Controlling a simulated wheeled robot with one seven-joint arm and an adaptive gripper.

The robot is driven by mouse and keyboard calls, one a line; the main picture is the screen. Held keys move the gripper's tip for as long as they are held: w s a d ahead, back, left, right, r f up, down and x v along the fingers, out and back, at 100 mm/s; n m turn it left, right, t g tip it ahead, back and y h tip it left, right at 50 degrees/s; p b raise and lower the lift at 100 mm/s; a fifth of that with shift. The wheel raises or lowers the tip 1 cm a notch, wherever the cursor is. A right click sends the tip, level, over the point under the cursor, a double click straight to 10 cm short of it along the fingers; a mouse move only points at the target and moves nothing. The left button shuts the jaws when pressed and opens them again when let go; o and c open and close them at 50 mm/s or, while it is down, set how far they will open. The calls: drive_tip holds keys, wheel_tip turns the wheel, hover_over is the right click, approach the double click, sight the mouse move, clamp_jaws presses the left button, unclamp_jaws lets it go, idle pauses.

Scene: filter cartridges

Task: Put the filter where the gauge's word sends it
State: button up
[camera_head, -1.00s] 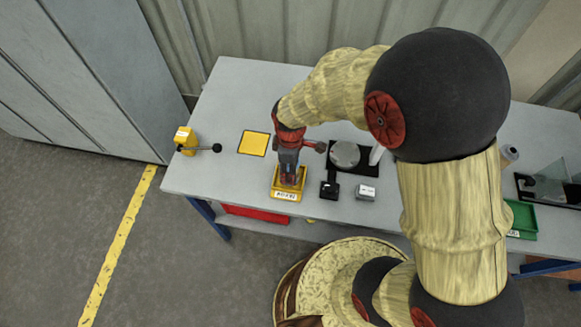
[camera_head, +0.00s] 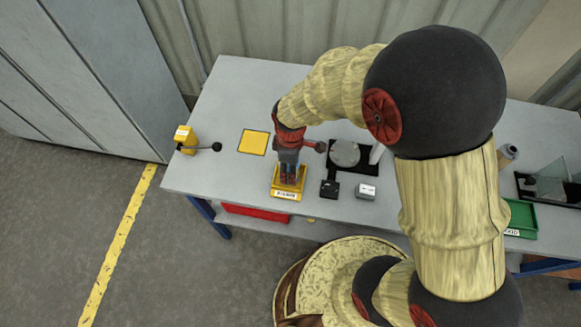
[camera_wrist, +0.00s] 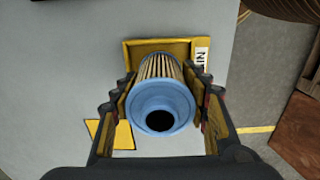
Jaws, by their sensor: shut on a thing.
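The filter (camera_wrist: 160,98) is a pleated tan cartridge with a blue end cap and a dark central hole, seen nearly end-on in the wrist view. My gripper (camera_wrist: 160,108) is shut on it, one finger on each side. In the head view my gripper (camera_head: 289,178) points down over the yellow tray (camera_head: 285,195) at the table's front edge. The tray also shows behind the filter in the wrist view (camera_wrist: 131,52), with a partly hidden label. Whether the filter rests in the tray or hangs just above it, I cannot tell. No gauge word is legible.
A yellow square (camera_head: 253,143) and a yellow lever box (camera_head: 186,139) lie left. A green tray (camera_head: 522,218) is far right.

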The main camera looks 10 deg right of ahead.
drive_tip(key=o, duration=1.3)
drive_tip(key=shift+c, duration=0.2)
drive_tip(key=shift+o, duration=0.4)
drive_tip(key=o, duration=0.3)
drive_tip(key=shift+r, duration=0.2)
drive_tip(key=shift+r+p, duration=0.85)
drive_tip(key=shift+r+p, duration=2.5)
drive_tip(key=shift+r, duration=0.8)
